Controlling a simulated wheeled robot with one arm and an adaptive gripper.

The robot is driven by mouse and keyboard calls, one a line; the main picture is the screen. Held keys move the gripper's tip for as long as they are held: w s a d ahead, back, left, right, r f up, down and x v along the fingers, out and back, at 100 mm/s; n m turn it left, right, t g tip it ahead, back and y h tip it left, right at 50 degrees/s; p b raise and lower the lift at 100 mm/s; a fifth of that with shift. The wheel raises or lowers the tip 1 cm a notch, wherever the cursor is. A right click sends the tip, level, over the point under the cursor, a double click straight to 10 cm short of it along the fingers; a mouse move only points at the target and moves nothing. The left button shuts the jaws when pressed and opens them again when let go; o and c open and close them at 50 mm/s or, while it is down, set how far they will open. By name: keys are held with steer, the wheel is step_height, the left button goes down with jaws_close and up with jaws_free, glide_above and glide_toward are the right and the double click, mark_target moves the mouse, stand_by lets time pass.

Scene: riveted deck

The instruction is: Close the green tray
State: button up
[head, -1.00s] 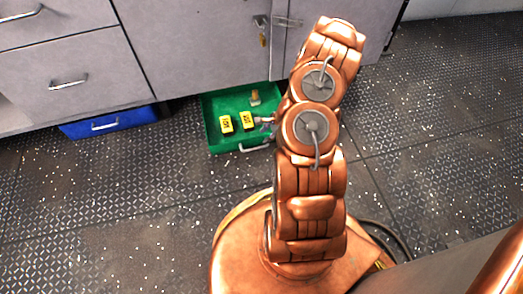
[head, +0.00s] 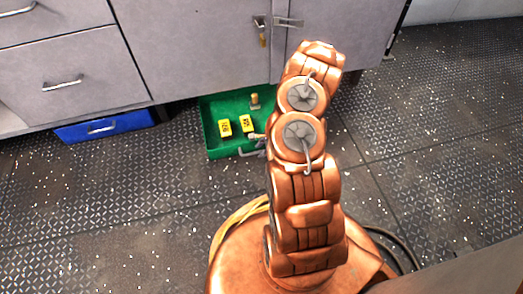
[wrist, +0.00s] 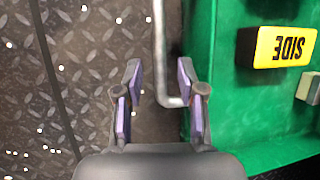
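The green tray (head: 232,104) is pulled out from under the grey cabinet, with its open top showing. Its grey bar handle (head: 249,153) is on the front wall. My gripper (head: 260,140) is at the tray's front, partly hidden by my arm. In the wrist view my gripper (wrist: 160,72) is open, and the tray's handle (wrist: 159,45) passes between its two purple-padded fingers. The green tray wall (wrist: 200,50) is just right of the fingers. I cannot tell whether either finger touches the handle.
In the tray are two yellow labelled blocks (head: 225,128) and a small brass-coloured item (head: 255,100). A blue tray (head: 105,126) sits under the cabinet to the left. A padlock (head: 262,37) hangs on the cabinet door (head: 200,45). The patterned metal floor (head: 120,215) ahead is clear.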

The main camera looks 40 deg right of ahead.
steer(key=shift+c, duration=0.2)
jaws_close()
stand_by(0.4)
